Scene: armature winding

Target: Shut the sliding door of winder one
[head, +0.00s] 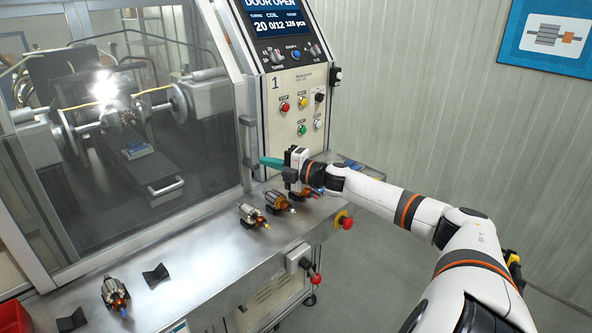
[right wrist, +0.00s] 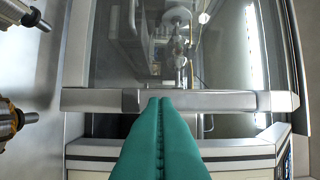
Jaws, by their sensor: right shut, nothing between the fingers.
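Winder one's sliding door (head: 85,190) is a clear panel in a metal frame. Its right edge carries an upright grey handle (head: 247,140), beside the control column marked 1. The column's display (head: 275,20) reads DOOR OPEN. My right gripper (head: 264,162) has teal fingers, shut and empty, pointing left at the door's right edge. In the right wrist view the fingertips (right wrist: 160,100) meet or overlap the door's edge bar (right wrist: 220,100); I cannot tell if they touch. A dark gap shows between that bar and the pale column. My left gripper is not in view.
Armatures, one of them (head: 252,216), sit along the metal ledge (head: 200,250) below the door, with empty black holders (head: 155,275) at left. One armature lies just below my right gripper. A red button (head: 347,223) sticks out at the ledge's right end.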

